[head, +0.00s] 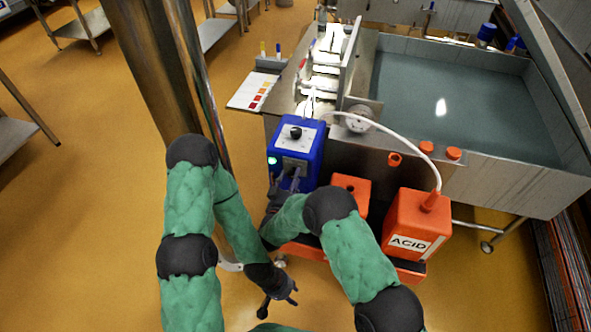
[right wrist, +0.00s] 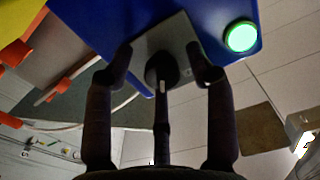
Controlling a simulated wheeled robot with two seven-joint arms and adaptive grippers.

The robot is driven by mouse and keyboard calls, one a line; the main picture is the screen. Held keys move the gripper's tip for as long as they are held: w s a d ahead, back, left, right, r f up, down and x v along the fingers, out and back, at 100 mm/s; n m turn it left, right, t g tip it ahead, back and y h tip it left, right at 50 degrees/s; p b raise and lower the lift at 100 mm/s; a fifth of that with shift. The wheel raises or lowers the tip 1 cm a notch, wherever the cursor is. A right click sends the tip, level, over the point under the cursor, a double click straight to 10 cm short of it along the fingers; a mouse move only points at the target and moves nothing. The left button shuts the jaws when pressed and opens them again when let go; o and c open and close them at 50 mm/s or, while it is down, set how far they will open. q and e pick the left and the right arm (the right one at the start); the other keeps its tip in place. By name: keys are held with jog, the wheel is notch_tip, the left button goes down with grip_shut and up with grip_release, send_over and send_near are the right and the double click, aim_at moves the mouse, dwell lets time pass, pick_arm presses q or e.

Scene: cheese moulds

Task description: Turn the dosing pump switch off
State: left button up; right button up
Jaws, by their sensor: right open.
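The blue dosing pump (head: 312,150) stands beside the steel vat, with a black knob on its top plate and a lit green light (head: 272,160) on its side. In the right wrist view, the black switch (right wrist: 161,70) sits on a grey square plate (right wrist: 178,32) on the blue housing, beside the lit green light (right wrist: 241,36). My right gripper (right wrist: 163,72) is open, with one finger on each side of the switch; contact cannot be told. It also shows at the pump's near side in the head view (head: 285,182). My left gripper (head: 278,305) hangs lower over the floor, its fingers apart and empty.
An orange ACID canister (head: 408,222) and a smaller orange container (head: 352,186) stand right of the pump. A white hose (head: 405,139) arches from the pump side to the canister. The steel vat (head: 490,180) is behind. Open floor (head: 90,230) lies left.

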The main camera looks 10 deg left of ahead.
jog(key=c, duration=1.1)
jog(key=shift+n, duration=0.4)
grip_shut()
jog(key=n+p, duration=0.1)
jog(key=n, duration=1)
jog(key=shift+d+p, duration=0.1)
jog(key=shift+p, duration=0.3)
jog(key=shift+f, duration=0.1)
